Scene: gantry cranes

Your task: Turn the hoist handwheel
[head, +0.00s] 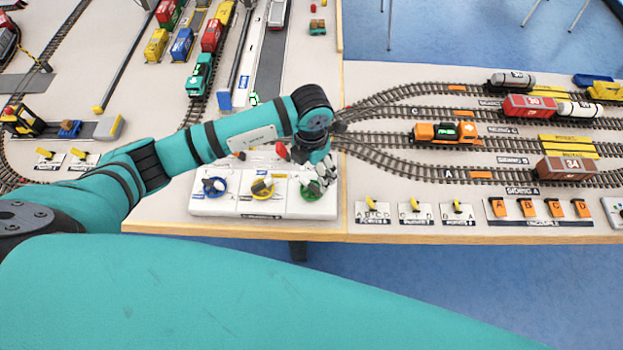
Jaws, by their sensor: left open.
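A white control panel (225,208) at the table's front edge carries three handwheels: a blue one (214,187) at left, a yellow one (262,189) in the middle and a green one (312,190) at right. Their labels are too small to read, so I cannot tell which is the hoist handwheel. My left arm reaches in from the left, and my left gripper (323,178) is open, pointing down at the green handwheel. The gripper hides part of that wheel; I cannot tell whether they touch. My right gripper is not in view.
Yellow levers (415,205) and orange switches (527,208) line the front edge to the right. Track sidings hold an orange locomotive (445,132), a red wagon (530,106) and a brown wagon (566,168). Trains and a roadway lie behind my left arm.

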